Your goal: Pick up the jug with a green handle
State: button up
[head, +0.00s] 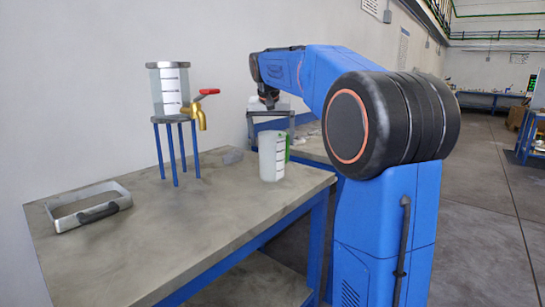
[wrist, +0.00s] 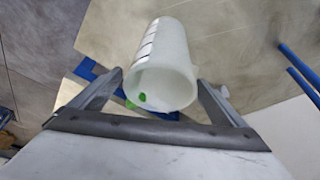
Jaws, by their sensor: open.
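The jug (head: 270,160) is a white translucent cylinder with dark level marks, upright near the right edge of the table. Its green handle (head: 287,147) is on its right side in the head view. My gripper (head: 271,135) is open, pointing down at the jug's upper end. In the wrist view the jug (wrist: 165,70) shows its open mouth, between the two spread fingers of my gripper (wrist: 160,80). Gaps show on both sides, so no grip is visible. Only small green bits of the handle (wrist: 141,97) show there; the rest is hidden.
A clear vessel (head: 169,90) with a brass tap (head: 196,112) and red lever stands on a blue-legged stand left of the jug. A metal frame with a black grip (head: 97,211) lies at the table's left. The table (head: 205,225) is bare in front.

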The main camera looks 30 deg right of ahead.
jog(key=c, duration=1.5)
